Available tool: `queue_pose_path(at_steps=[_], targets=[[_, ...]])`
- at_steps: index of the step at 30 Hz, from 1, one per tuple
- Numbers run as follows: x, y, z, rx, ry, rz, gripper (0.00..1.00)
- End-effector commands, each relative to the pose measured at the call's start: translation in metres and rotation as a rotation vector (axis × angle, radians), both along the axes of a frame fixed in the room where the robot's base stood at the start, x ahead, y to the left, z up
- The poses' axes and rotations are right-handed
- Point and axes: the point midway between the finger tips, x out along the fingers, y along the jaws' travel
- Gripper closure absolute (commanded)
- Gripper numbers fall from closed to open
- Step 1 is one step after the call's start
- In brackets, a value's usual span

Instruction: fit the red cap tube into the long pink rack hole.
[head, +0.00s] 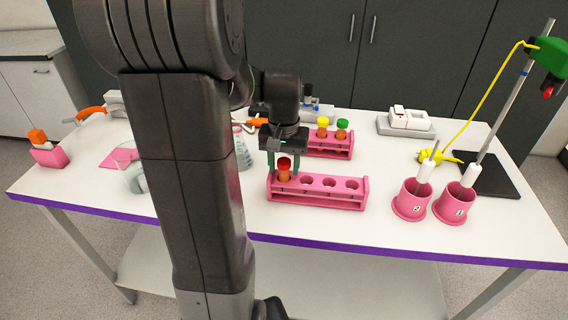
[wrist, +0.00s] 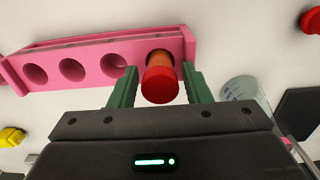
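The red cap tube (head: 284,171) has orange contents and stands upright at the left-end hole of the long pink rack (head: 335,202). It looks seated there, its lower part hidden by the rack. The rack's other holes are empty. My gripper (head: 284,160) points down over the tube, one green finger on each side. In the wrist view my gripper (wrist: 160,76) has narrow gaps between its fingers and the red cap (wrist: 160,85), so it looks open around the tube. The long pink rack (wrist: 90,58) runs to the left in that view.
Behind stands a shorter pink rack (head: 330,151) with yellow- and green-capped tubes. Pink cups (head: 411,203) with white-handled tools and a stand (head: 487,178) are at right. A glass flask (head: 243,155) is close left of my gripper. The front table strip is clear.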

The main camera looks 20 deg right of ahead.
Motion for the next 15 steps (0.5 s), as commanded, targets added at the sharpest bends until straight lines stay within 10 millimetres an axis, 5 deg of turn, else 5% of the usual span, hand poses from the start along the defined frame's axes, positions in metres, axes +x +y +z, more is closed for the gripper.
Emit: queue_pose_path(at_steps=[15], targets=[[0.001, 0.000, 0.016, -0.002, -0.003, 0.000, 0.44]])
